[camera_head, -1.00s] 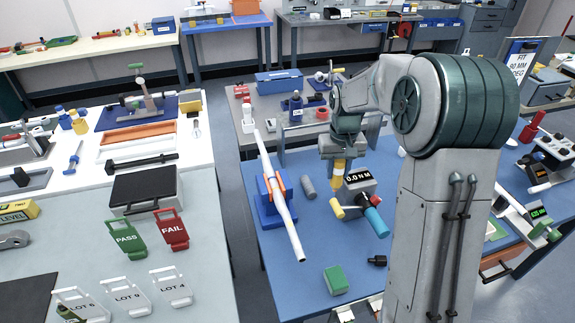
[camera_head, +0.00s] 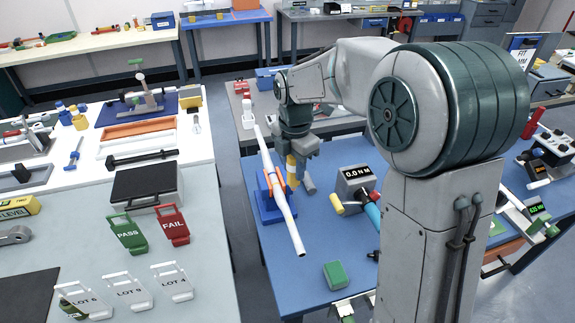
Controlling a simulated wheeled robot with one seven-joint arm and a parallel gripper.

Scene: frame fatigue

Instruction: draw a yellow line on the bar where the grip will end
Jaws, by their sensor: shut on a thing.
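The white bar (camera_head: 286,222) lies tilted across a blue stand (camera_head: 266,208) with orange holders, on the blue bench. Its lower end reaches toward the front of the bench. My gripper (camera_head: 294,158) points down just right of the bar, near the stand. It is shut on a yellow marker (camera_head: 292,170), whose lower end is close to the bar. I cannot tell whether the marker touches the bar. No yellow line shows clearly on the bar.
Right of the bar stand a grey torque display box (camera_head: 354,184) reading 0.0 NM and a grey cylinder (camera_head: 309,185). A green block (camera_head: 337,275) lies in front.

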